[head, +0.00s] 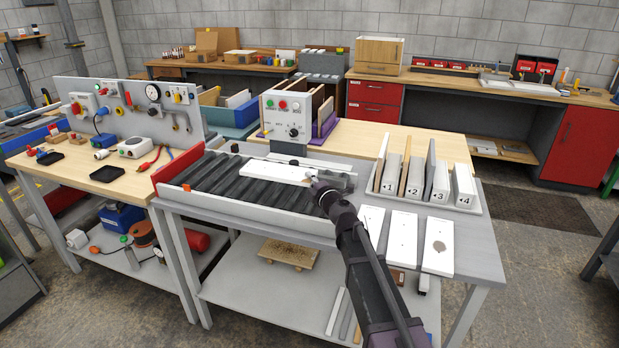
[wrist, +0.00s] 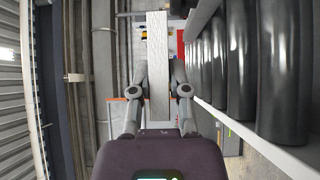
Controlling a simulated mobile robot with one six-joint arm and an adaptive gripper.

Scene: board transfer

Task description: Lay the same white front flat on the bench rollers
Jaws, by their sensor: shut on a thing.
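A white front (head: 273,171) shows over the bench rollers (head: 225,180) in the head view, its broad face up and close to level. My gripper (head: 322,184) is shut on its right end. In the wrist view the held front (wrist: 158,65) is a pale grained strip between the two fingers of my gripper (wrist: 160,92). The dark rollers (wrist: 232,55) are at the right there, beside a pale rail. I cannot tell whether the front touches the rollers. My gripper hides part of its near end.
A control box (head: 288,117) stands behind the rollers. A rack (head: 428,190) with upright boards and numbered blocks stands to the right. Three more white panels, one with a brown blotch (head: 438,246), lie at the bench's front right. A red end plate (head: 178,170) bounds the rollers at left.

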